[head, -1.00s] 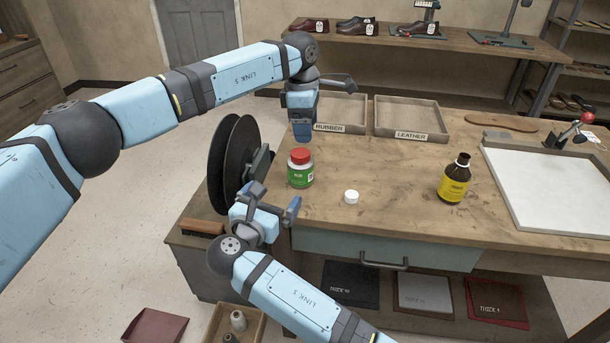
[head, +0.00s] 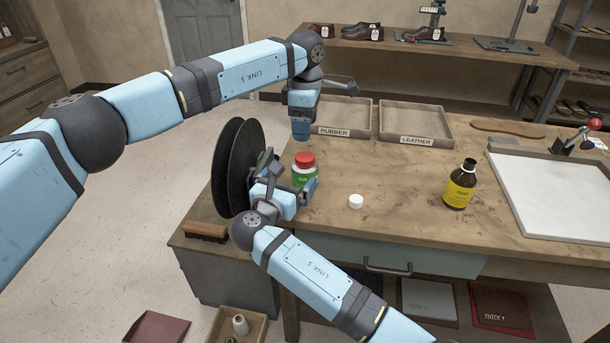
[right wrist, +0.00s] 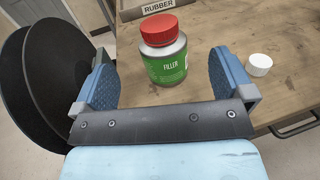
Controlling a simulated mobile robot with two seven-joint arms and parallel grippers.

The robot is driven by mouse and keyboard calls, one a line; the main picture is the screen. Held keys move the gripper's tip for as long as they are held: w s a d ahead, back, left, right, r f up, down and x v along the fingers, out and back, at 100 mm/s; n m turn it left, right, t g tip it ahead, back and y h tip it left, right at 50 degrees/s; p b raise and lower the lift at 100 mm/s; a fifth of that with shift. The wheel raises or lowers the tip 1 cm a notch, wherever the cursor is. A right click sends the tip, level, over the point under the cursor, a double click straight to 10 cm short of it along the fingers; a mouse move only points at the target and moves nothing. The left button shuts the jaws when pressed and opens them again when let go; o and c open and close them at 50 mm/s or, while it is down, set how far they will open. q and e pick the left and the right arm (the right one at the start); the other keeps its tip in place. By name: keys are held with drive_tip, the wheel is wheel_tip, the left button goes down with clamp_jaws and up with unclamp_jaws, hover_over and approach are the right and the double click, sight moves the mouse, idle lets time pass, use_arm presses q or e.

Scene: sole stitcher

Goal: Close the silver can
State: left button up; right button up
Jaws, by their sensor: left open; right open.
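The silver can (head: 303,172) has a green label and a red lid (head: 305,159) on top. It stands upright near the bench's left end, and the right wrist view shows it too (right wrist: 168,64). I cannot tell whether the lid is fully seated. My right gripper (head: 289,181) is open at the can's near side, partly hiding it in the head view. In the right wrist view its fingers stand on either side of the can, with gaps on both sides. My left gripper (head: 302,132) points down above and behind the can; its fingers are seen edge-on.
A small white cap (head: 356,201) lies right of the can. A brown bottle (head: 460,186) with a yellow label stands farther right. Black discs (head: 232,165) rise close to the left. Rubber and leather trays (head: 415,122) lie behind. Bench between cap and bottle is clear.

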sight(301, 166)
drive_tip(key=shift+x, duration=3.2)
